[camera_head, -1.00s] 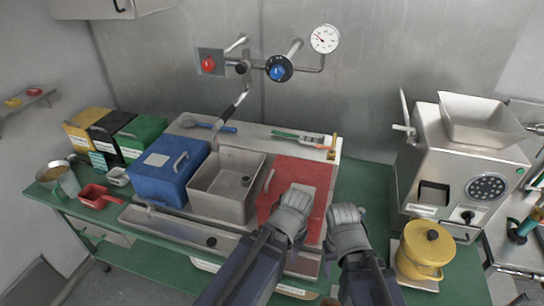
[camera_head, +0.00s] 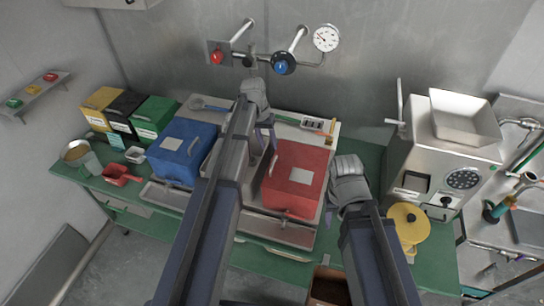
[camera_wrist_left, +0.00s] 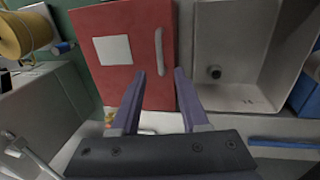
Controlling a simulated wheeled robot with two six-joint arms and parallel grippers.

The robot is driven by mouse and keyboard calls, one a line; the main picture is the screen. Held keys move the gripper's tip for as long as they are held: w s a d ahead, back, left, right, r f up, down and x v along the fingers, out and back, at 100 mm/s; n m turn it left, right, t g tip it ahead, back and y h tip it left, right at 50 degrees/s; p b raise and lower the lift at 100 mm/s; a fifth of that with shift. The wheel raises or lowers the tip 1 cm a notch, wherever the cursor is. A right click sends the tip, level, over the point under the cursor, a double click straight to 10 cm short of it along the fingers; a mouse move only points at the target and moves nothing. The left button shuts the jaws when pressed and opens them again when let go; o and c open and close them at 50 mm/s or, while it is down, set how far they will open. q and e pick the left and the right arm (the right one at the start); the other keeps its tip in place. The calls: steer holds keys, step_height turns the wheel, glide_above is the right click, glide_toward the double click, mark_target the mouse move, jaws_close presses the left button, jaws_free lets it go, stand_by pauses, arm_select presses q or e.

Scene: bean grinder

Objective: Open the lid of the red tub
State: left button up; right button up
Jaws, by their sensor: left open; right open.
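The red tub (camera_head: 297,178) sits right of the steel sink, with its flat red lid down. The lid has a pale label and a light handle (camera_head: 272,165) near its left edge. In the left wrist view the red lid (camera_wrist_left: 115,70) is straight ahead with the handle (camera_wrist_left: 160,50) upright beyond the fingertips. My left gripper (camera_head: 266,130) reaches over the sink to the tub's back left corner; it is open and empty, and its fingers (camera_wrist_left: 160,76) straddle the handle's line, short of it. My right gripper (camera_head: 331,212) is open beside the tub's right side, touching nothing that I can see.
A blue tub (camera_head: 183,150) stands left of the sink, which my left arm partly covers. A yellow pot (camera_head: 407,225) and a steel grinder (camera_head: 440,160) stand at the right. Pipes and a gauge (camera_head: 326,38) are on the back wall.

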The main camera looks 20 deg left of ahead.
arm_select(q)
steer(key=shift+d+f+b, duration=0.25)
steer(key=shift+f+b, duration=1.05)
steer(key=shift+d+f+b, duration=0.25)
steer(key=shift+f+b, duration=1)
steer(key=shift+d+f+b, duration=0.25)
steer(key=shift+f+b, duration=1.05)
jaws_close()
steer(key=shift+r, duration=0.1)
